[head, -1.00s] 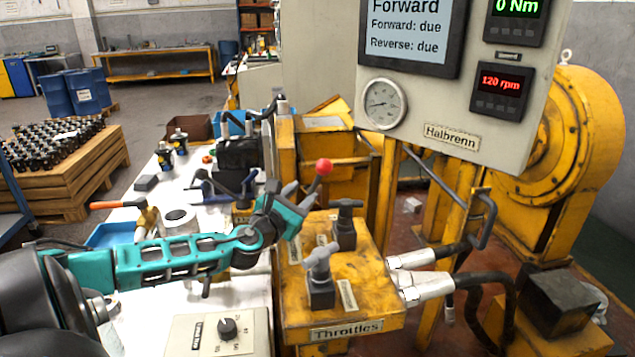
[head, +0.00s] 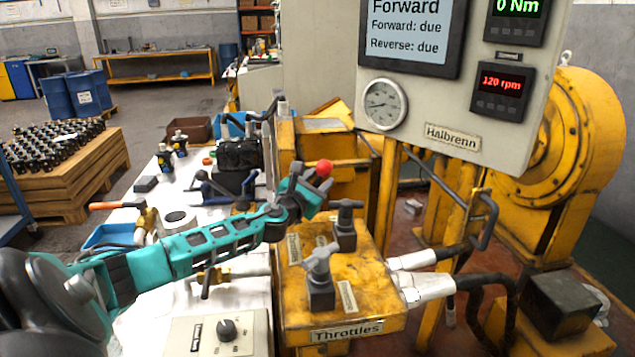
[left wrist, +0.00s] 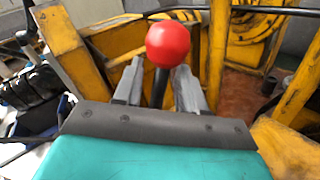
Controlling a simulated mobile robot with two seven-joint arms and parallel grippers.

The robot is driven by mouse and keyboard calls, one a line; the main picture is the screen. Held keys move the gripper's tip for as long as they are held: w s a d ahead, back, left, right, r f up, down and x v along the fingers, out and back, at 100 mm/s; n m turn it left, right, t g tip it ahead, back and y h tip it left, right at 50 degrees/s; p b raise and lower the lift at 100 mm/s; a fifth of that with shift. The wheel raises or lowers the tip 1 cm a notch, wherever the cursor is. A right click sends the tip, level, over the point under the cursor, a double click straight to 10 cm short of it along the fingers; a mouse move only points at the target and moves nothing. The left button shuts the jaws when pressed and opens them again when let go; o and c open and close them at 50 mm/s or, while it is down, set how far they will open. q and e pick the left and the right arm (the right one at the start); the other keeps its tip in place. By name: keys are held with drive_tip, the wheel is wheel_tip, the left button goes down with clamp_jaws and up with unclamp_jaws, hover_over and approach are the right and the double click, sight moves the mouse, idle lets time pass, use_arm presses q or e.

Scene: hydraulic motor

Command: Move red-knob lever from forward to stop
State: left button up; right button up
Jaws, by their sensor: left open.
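The red knob (head: 324,168) tops a lever that stands behind the throttle block in the head view. It also shows large in the left wrist view (left wrist: 168,44), with its dark shaft (left wrist: 160,88) running down between my fingers. My left gripper (head: 312,184) is at the knob, its two grey fingers open on either side of the shaft, just below the ball. In the left wrist view my left gripper (left wrist: 157,84) has a gap on both sides of the shaft. The lever's base is hidden by my gripper. My right gripper is not in view.
The yellow throttle block (head: 365,290) with two grey T-handles (head: 320,270) stands right in front of my gripper. A display panel (head: 412,35) reading "Forward" hangs above. A grey control box (head: 250,325) and a cluttered white bench lie left. Hoses (head: 480,285) run at right.

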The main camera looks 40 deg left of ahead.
use_arm(q)
clamp_jaws()
idle(0.4)
